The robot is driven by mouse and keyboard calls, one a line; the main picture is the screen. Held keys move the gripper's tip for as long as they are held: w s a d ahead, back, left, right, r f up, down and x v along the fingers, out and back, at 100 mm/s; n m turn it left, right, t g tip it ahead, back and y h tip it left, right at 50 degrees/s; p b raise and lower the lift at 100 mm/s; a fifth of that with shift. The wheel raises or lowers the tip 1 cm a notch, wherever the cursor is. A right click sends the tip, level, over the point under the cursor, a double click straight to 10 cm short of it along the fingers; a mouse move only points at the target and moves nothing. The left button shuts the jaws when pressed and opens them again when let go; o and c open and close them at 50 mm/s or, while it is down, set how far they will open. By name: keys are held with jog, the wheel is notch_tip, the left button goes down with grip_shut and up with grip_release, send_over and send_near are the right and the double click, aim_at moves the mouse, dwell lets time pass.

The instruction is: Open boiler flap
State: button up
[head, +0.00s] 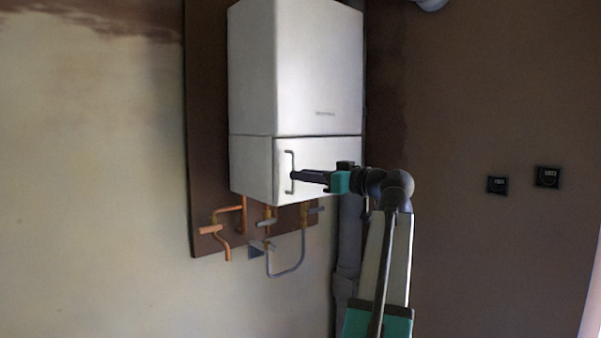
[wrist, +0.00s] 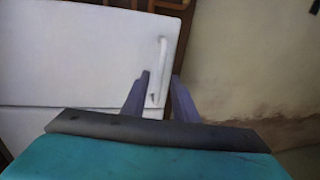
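The white boiler (head: 300,70) hangs on a brown board on the wall. Its lower front flap (head: 262,165) is closed flush under the upper casing; it also shows in the wrist view (wrist: 75,60). A thin vertical bar handle (head: 291,158) is at the flap's left side. My gripper (head: 296,175) reaches in from the right, its fingertips at the handle's middle. In the wrist view my gripper (wrist: 160,78) has its two fingers apart, with the handle (wrist: 163,55) running between them. A gap shows around the handle; contact cannot be told.
Copper pipes and valves (head: 228,228) and a grey looped hose (head: 285,272) hang below the boiler. A thick grey pipe (head: 349,240) runs down the corner. Two dark sockets (head: 547,176) are on the right wall. Free space lies left of the boiler.

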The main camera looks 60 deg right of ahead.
jog(key=shift+w+d, duration=0.15)
jog(key=shift+w, duration=0.9)
grip_shut()
dwell(0.8)
